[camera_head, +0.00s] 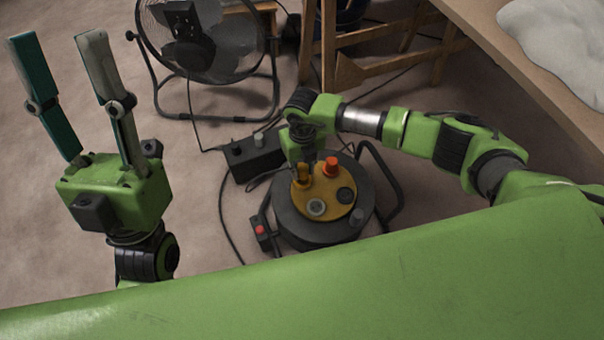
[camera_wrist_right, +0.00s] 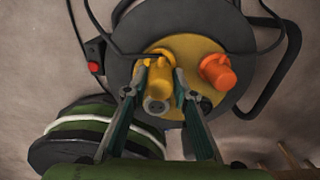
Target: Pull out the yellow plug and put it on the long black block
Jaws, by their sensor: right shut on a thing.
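The yellow plug (camera_head: 303,174) is at the yellow face (camera_head: 335,211) of a round black cable reel (camera_head: 316,233) on the floor. It also shows in the right wrist view (camera_wrist_right: 158,66). My right gripper (camera_wrist_right: 160,79) is shut on the yellow plug, one finger on each side. The plug looks close against the reel face; I cannot tell whether its pins are in the socket. The long black block (camera_head: 240,163) lies on the floor just behind and left of the reel, with a grey piece (camera_head: 259,139) on its top. My left gripper (camera_head: 57,45) is open, empty and raised at the left.
An orange plug (camera_head: 331,164) sits on the reel face close to the yellow one. A fan (camera_head: 205,45) and a wooden trestle (camera_head: 357,72) stand behind. Floor at the left is free.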

